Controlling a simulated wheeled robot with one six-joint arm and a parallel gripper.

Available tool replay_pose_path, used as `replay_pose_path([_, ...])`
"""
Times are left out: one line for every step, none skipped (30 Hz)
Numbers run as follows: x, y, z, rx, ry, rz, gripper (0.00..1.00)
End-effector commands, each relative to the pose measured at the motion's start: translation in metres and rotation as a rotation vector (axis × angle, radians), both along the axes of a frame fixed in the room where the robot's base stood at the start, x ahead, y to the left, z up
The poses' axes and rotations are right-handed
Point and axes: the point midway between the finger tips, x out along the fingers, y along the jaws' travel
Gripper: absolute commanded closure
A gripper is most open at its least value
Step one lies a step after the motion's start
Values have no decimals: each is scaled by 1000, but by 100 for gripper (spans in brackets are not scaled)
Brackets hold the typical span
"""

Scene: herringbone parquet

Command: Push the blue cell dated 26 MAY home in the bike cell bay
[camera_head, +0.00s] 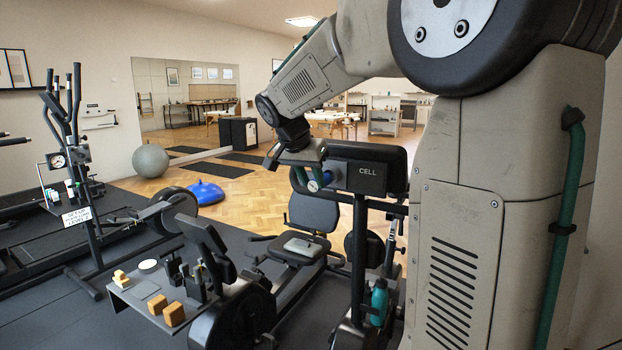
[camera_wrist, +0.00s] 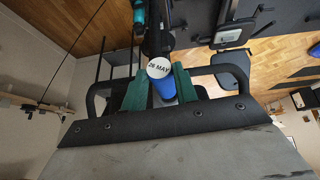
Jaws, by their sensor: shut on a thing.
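The blue cell (camera_wrist: 166,89) has a white round end cap printed "26 MAY" that faces the wrist camera. My gripper (camera_wrist: 160,84) has its green fingers shut on either side of it. The bay opening is hidden behind the fingers and cell. I cannot tell how far in the cell sits.
An exercise bike seat (camera_head: 305,247) stands behind the console. A small table (camera_head: 150,303) with tan blocks (camera_head: 173,314) is at lower left. A blue balance dome (camera_head: 205,192) and a grey ball (camera_head: 150,160) are on the floor. Open parquet (camera_head: 250,213) lies beyond.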

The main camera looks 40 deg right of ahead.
Motion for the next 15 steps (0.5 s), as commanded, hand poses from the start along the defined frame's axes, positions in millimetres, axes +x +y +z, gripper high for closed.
replay_pose_path([0, -1, 0, 0, 0, 0, 95])
replay_pose_path([0, -1, 0, 0, 0, 0, 95])
replay_pose_path([1, -2, 0, 0, 0, 0, 95])
replay_pose_path([1, -2, 0, 0, 0, 0, 95])
replay_pose_path([1, -3, 0, 0, 0, 0, 95])
replay_pose_path([1, -4, 0, 0, 0, 0, 95])
replay_pose_path([2, -5, 0, 0, 0, 0, 95])
replay_pose_path([2, -5, 0, 0, 0, -1, 95])
replay_pose_path([2, -6, 0, 0, 0, -1, 95])
replay_pose_path([3, -7, 0, 0, 0, -1, 95])
replay_pose_path([3, -8, 0, 0, 0, -1, 95])
replay_pose_path([3, -9, 0, 0, 0, -1, 95])
replay_pose_path([3, -9, 0, 0, 0, -1, 95])
replay_pose_path([4, -10, 0, 0, 0, -1, 95])
replay_pose_path([4, -11, 0, 0, 0, -1, 95])
